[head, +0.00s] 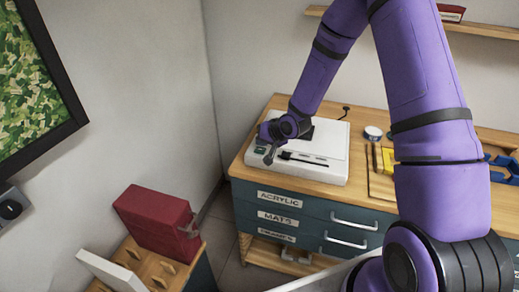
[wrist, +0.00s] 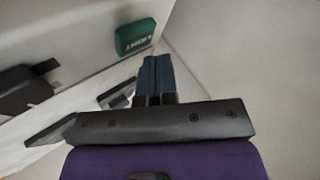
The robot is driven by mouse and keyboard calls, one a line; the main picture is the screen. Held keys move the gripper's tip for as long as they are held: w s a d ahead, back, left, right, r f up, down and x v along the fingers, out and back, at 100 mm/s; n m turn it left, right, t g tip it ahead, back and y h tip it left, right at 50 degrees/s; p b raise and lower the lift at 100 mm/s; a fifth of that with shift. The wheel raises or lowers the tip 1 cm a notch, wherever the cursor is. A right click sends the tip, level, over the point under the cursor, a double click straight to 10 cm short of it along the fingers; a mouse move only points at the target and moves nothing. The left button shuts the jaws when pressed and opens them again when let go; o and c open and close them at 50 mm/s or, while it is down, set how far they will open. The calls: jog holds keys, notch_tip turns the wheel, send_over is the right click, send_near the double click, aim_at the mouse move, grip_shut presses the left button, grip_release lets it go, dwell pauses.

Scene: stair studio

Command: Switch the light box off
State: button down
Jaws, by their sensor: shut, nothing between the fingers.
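The light box (head: 325,148) is a flat white box on top of the wooden-topped cabinet in the head view. Its front left corner carries a small green part labelled LIGHT (wrist: 135,36), seen large in the wrist view. My gripper (head: 268,158) is over that front left corner, pointing down. In the wrist view my gripper's dark blue fingers (wrist: 153,75) are together, with nothing between them. The fingertips appear close below the green part; I cannot tell whether they touch the box. Whether the light box is lit is not clear.
The cabinet (head: 290,232) has teal drawers labelled ACRYLIC and MATS. A tape roll (head: 373,132) and a yellow item (head: 388,158) lie right of the box. A dark red box (head: 157,220) stands on a wooden unit at the lower left. Walls close in behind and left.

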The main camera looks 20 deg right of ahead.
jog(key=shift+r, duration=3)
notch_tip(320, 180, up, 10)
jog(key=r+n+h, duration=0.1)
jog(key=h, duration=0.2)
send_over(262, 149)
jog(key=s+d, duration=0.4)
jog(key=s, duration=0.1)
jog(key=s+d+r+g+h, duration=0.1)
jog(key=s+d+r+h, duration=0.1)
jog(key=s+r, duration=0.75)
jog(key=s+r+n, duration=0.1)
jog(key=s+r, duration=0.3)
jog(key=s, duration=0.7)
jog(key=s+r+n+g, duration=0.1)
jog(key=s+r, duration=0.3)
jog(key=s, duration=0.7)
jog(key=shift+s+d+r+g, duration=0.15)
jog(key=shift+r+g, duration=0.15)
jog(key=shift+r, duration=0.05)
